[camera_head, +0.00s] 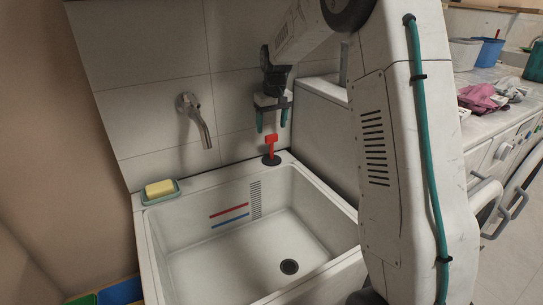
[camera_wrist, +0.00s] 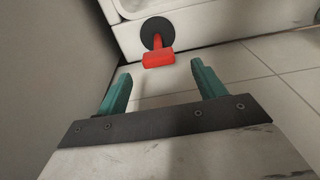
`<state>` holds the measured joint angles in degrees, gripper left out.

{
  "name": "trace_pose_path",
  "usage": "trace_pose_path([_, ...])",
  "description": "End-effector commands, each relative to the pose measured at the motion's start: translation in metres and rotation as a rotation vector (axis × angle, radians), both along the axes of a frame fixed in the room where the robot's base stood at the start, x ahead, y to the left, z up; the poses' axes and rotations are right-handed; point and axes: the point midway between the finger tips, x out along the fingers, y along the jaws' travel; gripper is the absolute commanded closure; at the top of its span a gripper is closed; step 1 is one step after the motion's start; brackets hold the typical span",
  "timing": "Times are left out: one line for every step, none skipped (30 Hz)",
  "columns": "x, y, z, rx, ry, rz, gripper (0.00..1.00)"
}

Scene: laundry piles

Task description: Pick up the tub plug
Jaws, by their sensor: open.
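The tub plug (camera_head: 271,150) has a red T-shaped handle on a round black base. It stands upright on the back rim of the white sink (camera_head: 178,208), near its back right corner. My gripper (camera_head: 271,131) is open and empty, with teal fingers pointing down, above and behind the plug in the head view. In the wrist view the plug (camera_wrist: 157,47) lies ahead of the open fingertips (camera_wrist: 160,78), roughly centred between them and apart from them.
A yellow soap bar (camera_head: 160,188) sits in a green dish at the sink's back left corner. A wall tap (camera_head: 197,122) is left of my gripper. A white block (camera_head: 318,125) stands right of the plug. Pink cloth (camera_head: 480,98) lies on the right counter.

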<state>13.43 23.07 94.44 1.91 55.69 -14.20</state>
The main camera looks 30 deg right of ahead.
Motion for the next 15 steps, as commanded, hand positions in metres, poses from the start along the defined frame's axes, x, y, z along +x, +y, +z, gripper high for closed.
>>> trace_pose_path([0.001,0.0,-0.007,0.001,0.003,0.0,0.31])
trace_pose_path([0.001,0.0,-0.011,0.001,0.004,0.0,0.31])
trace_pose_path([0.001,0.0,-0.015,0.001,0.004,0.0,0.31])
trace_pose_path([0.001,0.0,-0.018,0.001,0.003,0.0,0.31])
trace_pose_path([0.002,0.0,-0.02,0.001,0.002,0.0,0.31])
trace_pose_path([0.002,0.0,-0.023,0.001,0.002,0.0,0.31])
trace_pose_path([0.002,0.0,-0.025,0.001,0.002,0.0,0.31])
trace_pose_path([0.002,0.0,-0.028,0.001,0.003,0.0,0.31])
trace_pose_path([0.003,-0.001,-0.032,0.001,0.003,0.0,0.31])
trace_pose_path([0.003,-0.001,-0.036,0.001,0.003,0.0,0.31])
trace_pose_path([0.003,-0.001,-0.041,0.001,0.004,0.0,0.31])
trace_pose_path([0.004,-0.001,-0.047,0.001,0.005,0.0,0.31])
trace_pose_path([0.004,-0.002,-0.052,0.001,0.005,0.0,0.31])
trace_pose_path([0.005,-0.002,-0.057,0.001,0.004,0.0,0.31])
trace_pose_path([0.006,-0.002,-0.063,0.001,0.005,0.0,0.31])
